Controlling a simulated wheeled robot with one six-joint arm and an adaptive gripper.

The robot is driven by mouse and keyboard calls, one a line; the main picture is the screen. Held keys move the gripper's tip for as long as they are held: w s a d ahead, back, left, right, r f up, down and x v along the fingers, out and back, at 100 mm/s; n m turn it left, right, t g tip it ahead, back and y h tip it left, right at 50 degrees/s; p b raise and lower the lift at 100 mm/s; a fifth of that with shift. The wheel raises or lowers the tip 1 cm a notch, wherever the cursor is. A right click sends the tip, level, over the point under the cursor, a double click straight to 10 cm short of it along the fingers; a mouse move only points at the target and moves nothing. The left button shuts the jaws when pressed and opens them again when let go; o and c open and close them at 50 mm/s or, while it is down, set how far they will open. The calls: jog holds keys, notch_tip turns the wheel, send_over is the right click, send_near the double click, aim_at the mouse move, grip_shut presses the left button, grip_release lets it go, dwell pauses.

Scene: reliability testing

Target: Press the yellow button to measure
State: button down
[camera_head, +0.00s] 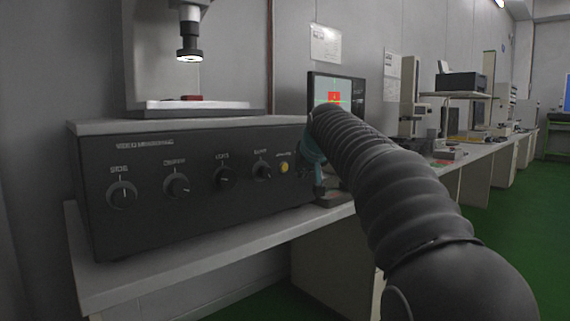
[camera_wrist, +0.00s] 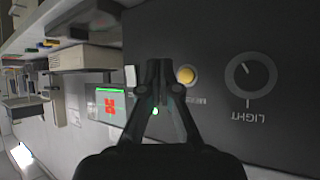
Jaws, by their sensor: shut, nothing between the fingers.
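The yellow button (camera_head: 284,168) is a small round knob at the right end of the dark front panel (camera_head: 160,222) of the measuring machine. In the wrist view the yellow button (camera_wrist: 186,74) lies just right of my fingertips, fully visible and apart from them in the picture. My gripper (camera_wrist: 155,66) is shut and empty, its dark fingers pointing toward the panel. The distance from fingertips to panel is hard to tell. In the head view my arm hides most of the gripper, which is just right of the button.
Several black dials, one a light dial (camera_wrist: 250,78), line the panel left of the button in the head view. A monitor (camera_head: 345,92) with a red and green picture stands behind my arm. Above the machine are a lens (camera_head: 190,45) and a small red part (camera_head: 191,98).

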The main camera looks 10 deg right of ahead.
aim_at(285, 167)
jog(key=shift+w+a+p, duration=0.5)
jog(key=shift+w+a, duration=0.05)
jog(key=shift+w, duration=0.25)
jog(key=shift+w+a+p, duration=0.5)
jog(key=shift+w+a, duration=0.05)
jog(key=shift+w, duration=0.25)
dwell(0.3)
jog(key=shift+w+a+p, duration=0.25)
jog(key=shift+w+p, duration=0.1)
jog(key=shift+p, duration=0.1)
jog(key=shift+w+a+p, duration=0.15)
jog(key=shift+w+p, duration=0.15)
jog(key=shift+p, duration=0.05)
dwell(0.6)
dwell(0.4)
jog(key=shift+s+d+b, duration=0.4)
jog(key=shift+s+b, duration=0.05)
jog(key=shift+s, duration=0.2)
jog(key=shift+s, duration=0.1)
